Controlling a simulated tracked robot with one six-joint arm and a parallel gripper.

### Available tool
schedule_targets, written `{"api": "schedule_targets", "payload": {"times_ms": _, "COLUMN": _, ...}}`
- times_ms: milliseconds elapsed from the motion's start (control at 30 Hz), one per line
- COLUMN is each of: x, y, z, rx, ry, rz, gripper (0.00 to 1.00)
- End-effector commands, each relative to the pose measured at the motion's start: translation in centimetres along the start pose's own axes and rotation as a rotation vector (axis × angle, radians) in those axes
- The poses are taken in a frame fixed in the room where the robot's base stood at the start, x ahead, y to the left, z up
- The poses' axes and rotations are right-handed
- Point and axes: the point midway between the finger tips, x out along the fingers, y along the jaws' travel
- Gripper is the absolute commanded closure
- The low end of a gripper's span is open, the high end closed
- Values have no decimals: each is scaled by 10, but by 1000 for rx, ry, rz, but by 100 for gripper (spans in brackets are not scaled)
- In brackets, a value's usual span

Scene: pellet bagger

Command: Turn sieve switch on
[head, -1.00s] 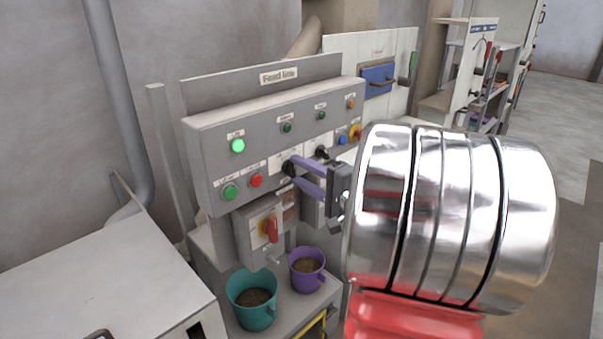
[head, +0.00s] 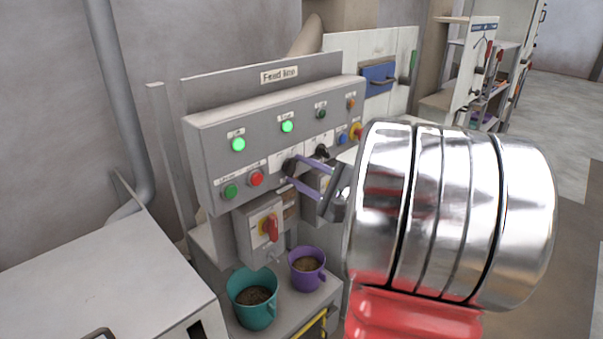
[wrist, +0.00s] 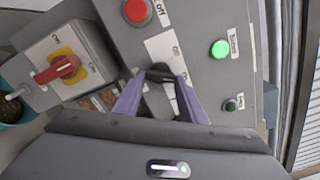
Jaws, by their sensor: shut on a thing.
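The grey control panel headed "Feed line" (head: 262,127) stands in the middle of the head view. My gripper (head: 290,173) has two purple fingers and is shut on a black rotary switch (head: 288,165) low on the panel, below the second lamp. The wrist view shows the black switch (wrist: 159,72) between the fingertips, partly hidden by them. The lamp above it (head: 287,126) glows green and also shows lit in the wrist view (wrist: 219,49). Its label is small and hard to read.
Another black switch (head: 322,151) sits just right of my fingers. A red button (head: 256,179) and green button (head: 230,191) are at left. Below are a red-handled switch (head: 271,229), a teal cup (head: 254,309) and a purple cup (head: 307,278).

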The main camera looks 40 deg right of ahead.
Motion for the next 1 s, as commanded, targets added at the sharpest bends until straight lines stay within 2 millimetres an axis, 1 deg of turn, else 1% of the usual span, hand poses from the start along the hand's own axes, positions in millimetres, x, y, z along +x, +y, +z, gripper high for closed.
{"api": "schedule_targets", "payload": {"times_ms": 33, "x": -1, "y": 4, "z": -4, "rx": 8, "ry": 10, "rz": 7, "gripper": 85}}
{"api": "schedule_targets", "payload": {"times_ms": 233, "x": -1, "y": 5, "z": -4, "rx": 8, "ry": 10, "rz": 7, "gripper": 85}}
{"api": "schedule_targets", "payload": {"times_ms": 267, "x": -1, "y": 5, "z": -4, "rx": 8, "ry": 10, "rz": 7, "gripper": 60}}
{"api": "schedule_targets", "payload": {"times_ms": 500, "x": -1, "y": 3, "z": -2, "rx": 4, "ry": 6, "rz": 4, "gripper": 44}}
{"api": "schedule_targets", "payload": {"times_ms": 800, "x": -2, "y": 1, "z": -1, "rx": 1, "ry": 4, "rz": 2, "gripper": 44}}
{"api": "schedule_targets", "payload": {"times_ms": 1000, "x": -14, "y": 1, "z": -2, "rx": 1, "ry": 5, "rz": 1, "gripper": 44}}
